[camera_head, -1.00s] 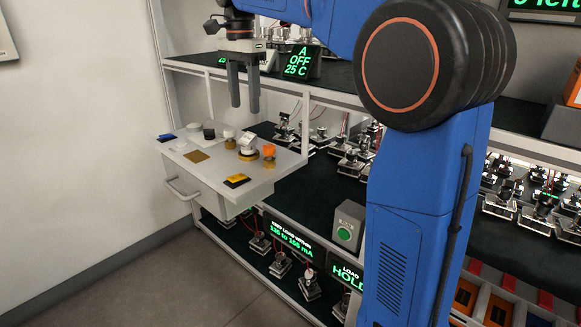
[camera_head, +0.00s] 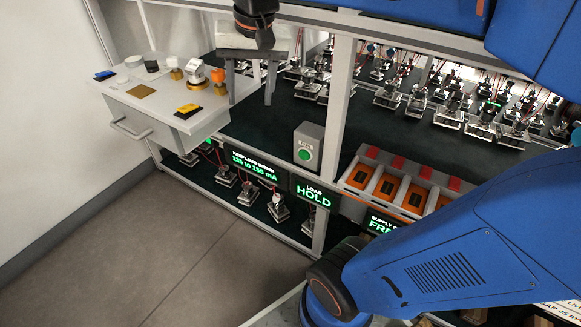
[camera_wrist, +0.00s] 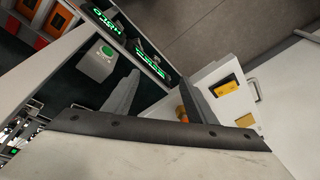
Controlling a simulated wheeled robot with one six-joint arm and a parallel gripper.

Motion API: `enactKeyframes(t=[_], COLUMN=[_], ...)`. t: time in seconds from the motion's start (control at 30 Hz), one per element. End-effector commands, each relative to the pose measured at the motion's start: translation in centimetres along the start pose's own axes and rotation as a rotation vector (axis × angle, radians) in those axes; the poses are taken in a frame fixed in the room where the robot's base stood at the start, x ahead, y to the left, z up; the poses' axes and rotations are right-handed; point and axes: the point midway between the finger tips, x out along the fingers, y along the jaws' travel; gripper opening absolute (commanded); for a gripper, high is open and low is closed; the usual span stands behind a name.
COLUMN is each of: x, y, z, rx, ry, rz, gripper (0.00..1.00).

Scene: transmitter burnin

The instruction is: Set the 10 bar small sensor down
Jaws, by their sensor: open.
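My gripper (camera_head: 249,99) is open in the head view, fingers pointing down, just right of a light grey drawer unit's top and in front of the dark shelf. In the wrist view my gripper (camera_wrist: 160,80) shows two spread fingers with nothing between them. On the drawer top (camera_head: 118,92) stand several small parts: a silver fitting (camera_head: 194,74), an orange-topped part (camera_head: 219,80), a white-and-gold part (camera_head: 175,71) and a dark-and-white part (camera_head: 151,66). Several small transmitters stand on the dark shelf (camera_head: 265,120). I cannot tell which is the 10 bar small sensor.
A grey box with a green button (camera_head: 307,147) stands at the shelf's front edge, by a white upright post (camera_head: 338,95). Orange bins (camera_head: 385,186) are to the right. A lower shelf holds more transmitters (camera_head: 247,193) and a HOLD display (camera_head: 315,195). The floor (camera_head: 150,240) is clear.

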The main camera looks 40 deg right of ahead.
Motion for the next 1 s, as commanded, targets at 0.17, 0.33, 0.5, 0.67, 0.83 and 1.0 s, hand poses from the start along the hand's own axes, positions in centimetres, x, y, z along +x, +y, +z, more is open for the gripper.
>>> enactKeyframes(t=[0.17, 0.33, 0.5, 0.67, 0.83, 1.0], x=[3.0, 6.2, 9.0, 10.4, 10.7, 10.7], y=[3.2, 5.8, 7.7, 8.6, 8.7, 8.7], z=[4.6, 8.6, 11.6, 12.9, 13.1, 13.1], rx=[-0.151, -0.295, -0.408, -0.461, -0.473, -0.472], ry=[0.051, 0.102, 0.142, 0.162, 0.166, 0.165], rz=[-0.018, -0.027, -0.028, -0.027, -0.026, -0.026], gripper=[0.51, 0.51, 0.51, 0.51, 0.51, 0.51])
